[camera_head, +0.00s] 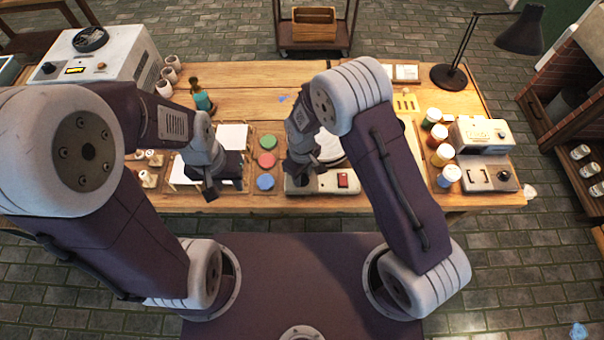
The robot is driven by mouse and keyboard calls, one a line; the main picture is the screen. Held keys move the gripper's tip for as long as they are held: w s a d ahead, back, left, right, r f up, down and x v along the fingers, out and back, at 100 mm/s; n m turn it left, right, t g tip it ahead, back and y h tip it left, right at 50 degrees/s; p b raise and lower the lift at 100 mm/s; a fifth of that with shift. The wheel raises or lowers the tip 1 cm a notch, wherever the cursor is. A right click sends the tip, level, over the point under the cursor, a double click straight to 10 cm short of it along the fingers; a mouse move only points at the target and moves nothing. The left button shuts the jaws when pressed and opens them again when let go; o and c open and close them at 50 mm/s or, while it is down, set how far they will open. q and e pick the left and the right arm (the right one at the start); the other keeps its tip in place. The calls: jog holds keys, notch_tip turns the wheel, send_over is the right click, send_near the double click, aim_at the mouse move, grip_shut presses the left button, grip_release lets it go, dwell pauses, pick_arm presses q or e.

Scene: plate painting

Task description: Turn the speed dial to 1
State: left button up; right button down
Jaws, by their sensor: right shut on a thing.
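The wheel unit (325,186) stands at the front middle of the table, with a pale base and a red switch (342,180) on its front right. A light round plate or wheel top (331,148) shows partly behind my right arm. My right gripper (296,178) points down at the left part of the base, where it is shut on the speed dial. The dial and its marks are hidden by the gripper. My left gripper (210,192) hangs over the front of the table, left of the paint pads. I cannot tell whether its jaws are open.
Green, pink and blue round pads (266,160) lie between the grippers. White sheets (231,137) lie behind my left gripper. Several paint jars (440,154) and a cream machine (483,137) stand at the right. A black lamp (450,77) stands at the back right.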

jog(key=shift+w+n, duration=0.1)
jog(key=shift+n, duration=0.5)
jog(key=c, duration=1)
grip_release()
jog(key=shift+r, duration=0.1)
notch_tip(320, 180, up, 9)
